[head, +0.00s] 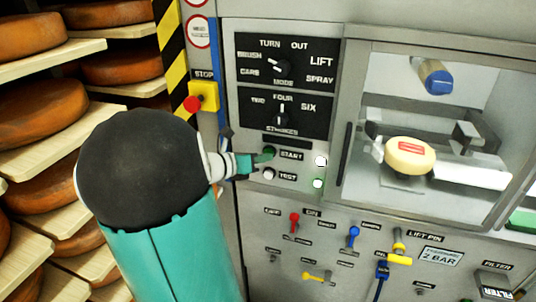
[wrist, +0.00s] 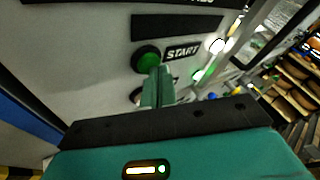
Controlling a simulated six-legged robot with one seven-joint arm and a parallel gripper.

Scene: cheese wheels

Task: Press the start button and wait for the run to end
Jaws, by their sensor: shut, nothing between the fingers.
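The green start button (head: 268,153) is on the grey machine panel, left of its START label (head: 291,155). In the wrist view the green button (wrist: 147,60) shows just beyond the fingertips. My gripper (head: 258,158) is shut and empty, its tips at the button's lower edge; I cannot tell whether they touch it. A white lamp (head: 321,160) is lit right of START, and a greenish-white lamp (head: 318,183) is lit beside TEST. Behind the window, a pale cheese wheel (head: 409,156) with a red label sits on a holder.
A red stop button (head: 193,104) on a yellow box is up and left of the gripper. The TEST button (head: 268,174) is just below. Mode and strokes knobs (head: 282,67) are above. Coloured valves (head: 353,234) line the lower panel. Shelves of cheese wheels (head: 45,107) stand at left.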

